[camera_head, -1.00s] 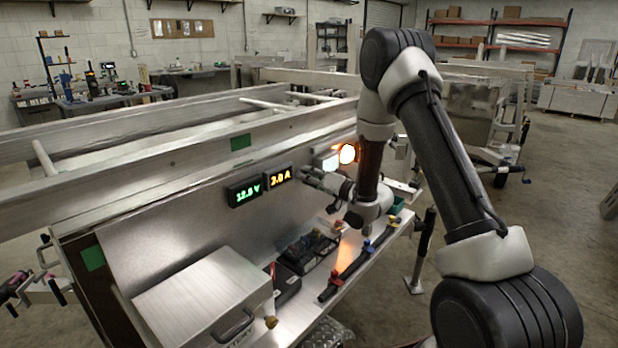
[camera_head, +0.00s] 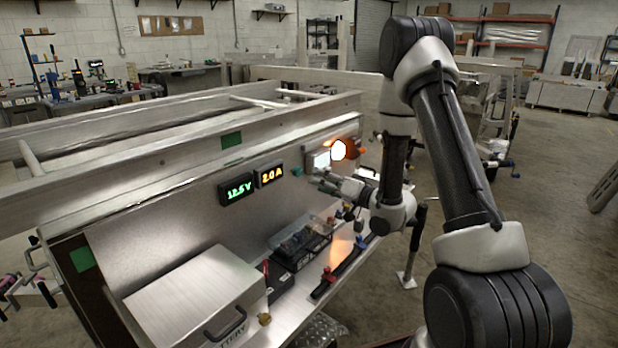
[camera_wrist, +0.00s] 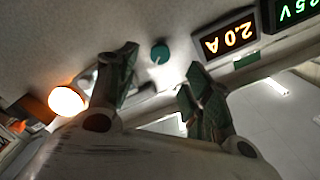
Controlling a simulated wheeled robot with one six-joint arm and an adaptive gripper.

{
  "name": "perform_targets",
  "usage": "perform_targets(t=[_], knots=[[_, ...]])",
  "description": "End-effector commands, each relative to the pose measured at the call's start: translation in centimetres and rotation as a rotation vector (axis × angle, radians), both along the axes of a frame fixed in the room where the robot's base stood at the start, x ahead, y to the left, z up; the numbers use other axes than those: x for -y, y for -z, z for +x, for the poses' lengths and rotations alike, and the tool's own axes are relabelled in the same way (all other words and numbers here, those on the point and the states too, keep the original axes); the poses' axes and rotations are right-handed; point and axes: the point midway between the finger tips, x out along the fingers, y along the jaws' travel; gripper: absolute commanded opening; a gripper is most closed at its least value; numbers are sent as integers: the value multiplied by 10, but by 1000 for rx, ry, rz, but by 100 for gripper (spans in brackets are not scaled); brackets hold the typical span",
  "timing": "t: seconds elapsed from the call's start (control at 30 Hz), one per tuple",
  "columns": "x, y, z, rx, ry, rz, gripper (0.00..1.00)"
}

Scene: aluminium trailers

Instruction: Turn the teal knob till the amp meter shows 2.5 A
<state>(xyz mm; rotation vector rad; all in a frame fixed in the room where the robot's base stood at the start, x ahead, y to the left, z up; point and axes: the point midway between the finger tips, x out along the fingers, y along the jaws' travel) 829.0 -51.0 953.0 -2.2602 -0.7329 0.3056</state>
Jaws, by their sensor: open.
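The teal knob (camera_head: 297,171) is on the upright metal panel, just right of the amp meter (camera_head: 271,175). The amp meter shows 2.0 A in orange digits. In the wrist view the knob (camera_wrist: 160,54) appears beyond and between my fingertips, with a pointer mark on its face, and the amp meter (camera_wrist: 230,36) reads 2.0 A upside down. My gripper (camera_head: 320,183) is open and empty, to the right of the knob and apart from it. Its two fingers (camera_wrist: 160,75) show spread in the wrist view.
A voltmeter (camera_head: 237,189) showing 12.5 V in green sits left of the amp meter. A glowing amber lamp (camera_head: 338,150) and a pale lit box (camera_head: 320,160) are right of the knob. Below are a black tray (camera_head: 303,246) and a silver box (camera_head: 195,290) on the shelf.

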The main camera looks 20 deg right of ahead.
Motion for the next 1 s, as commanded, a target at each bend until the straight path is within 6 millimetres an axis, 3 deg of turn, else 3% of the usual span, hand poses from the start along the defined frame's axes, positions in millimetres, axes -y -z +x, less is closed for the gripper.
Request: perform_targets(t=[0.23, 0.77, 0.87, 1.0], knots=[[17, 0, -23, 1, 1, 0, 51], [18, -2, -24, 0, 2, -16, 51], [21, -11, -18, -5, 19, -100, 51], [39, -38, -9, -43, 88, -354, 51]])
